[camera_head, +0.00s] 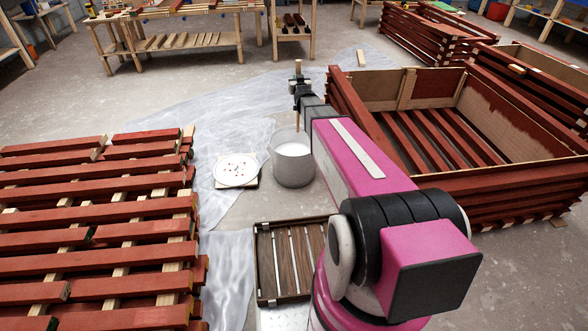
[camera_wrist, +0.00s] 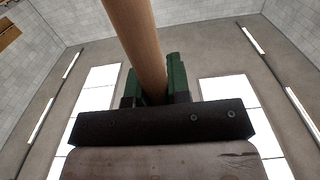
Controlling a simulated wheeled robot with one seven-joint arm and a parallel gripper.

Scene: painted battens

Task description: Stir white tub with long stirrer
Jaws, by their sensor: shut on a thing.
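The white tub (camera_head: 291,177) stands on the floor in the middle of the head view, with pale liquid or paint inside it. My gripper (camera_head: 298,84) is above the tub, at the end of my pink arm. It is shut on the long stirrer, a round wooden rod (camera_wrist: 136,35) that runs between its green fingers in the wrist view. In the head view the top of the stirrer (camera_head: 298,66) shows above the gripper. A thin length of it shows below, towards the tub. Its lower end is hard to make out, so I cannot tell how deep it goes.
A dark slatted crate (camera_head: 262,262) is in front. A red slatted pallet stack (camera_head: 95,240) fills the left. A large red wooden box (camera_head: 400,103) stands close on the right. Plastic sheeting (camera_head: 240,140) covers some floor.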

